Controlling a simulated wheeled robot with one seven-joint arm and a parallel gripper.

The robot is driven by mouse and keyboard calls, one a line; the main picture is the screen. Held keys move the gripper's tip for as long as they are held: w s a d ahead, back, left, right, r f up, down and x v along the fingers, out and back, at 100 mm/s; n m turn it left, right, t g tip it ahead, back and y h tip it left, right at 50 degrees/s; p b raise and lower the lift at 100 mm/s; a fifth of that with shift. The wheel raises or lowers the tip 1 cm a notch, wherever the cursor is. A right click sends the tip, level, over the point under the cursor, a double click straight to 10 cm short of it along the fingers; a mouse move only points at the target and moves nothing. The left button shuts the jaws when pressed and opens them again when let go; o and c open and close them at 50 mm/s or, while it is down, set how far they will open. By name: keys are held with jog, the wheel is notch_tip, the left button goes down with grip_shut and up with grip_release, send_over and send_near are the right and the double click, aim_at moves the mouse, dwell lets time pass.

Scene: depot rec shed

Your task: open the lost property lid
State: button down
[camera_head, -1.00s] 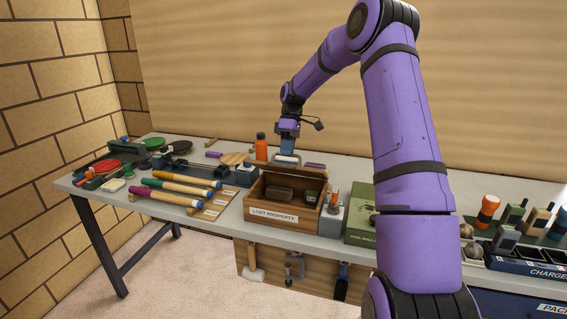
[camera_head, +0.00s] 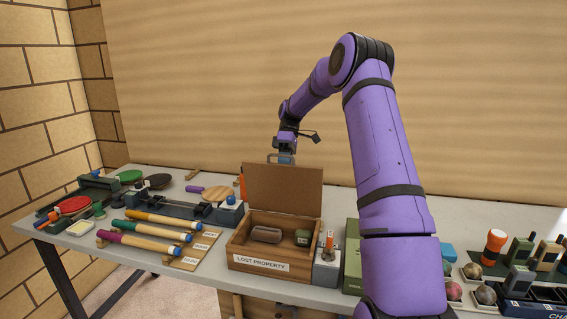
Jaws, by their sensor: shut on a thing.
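The lost property box (camera_head: 259,264) is a wooden box with a white label on its front, standing on the table. Its lid (camera_head: 283,188) stands raised, close to upright, at the back of the box. Inside lie a brown-grey case (camera_head: 267,234) and a small dark green item (camera_head: 302,237). My gripper (camera_head: 281,159) is at the lid's top edge, shut on it; the fingertips are partly hidden behind the lid.
Left of the box lie several coloured rolled items (camera_head: 150,236) on a wooden rack. A grey holder (camera_head: 327,266) and a green box (camera_head: 352,262) stand close at its right. An orange bottle (camera_head: 242,187) stands behind it, partly hidden by the lid.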

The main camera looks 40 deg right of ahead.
jog(key=shift+d+f, duration=0.2)
jog(key=shift+f, duration=0.2)
jog(key=c, duration=1.2)
grip_release()
jog(key=shift+w, duration=0.15)
jog(key=shift+o, duration=0.2)
jog(key=v, duration=1.1)
jog(key=shift+r, duration=0.1)
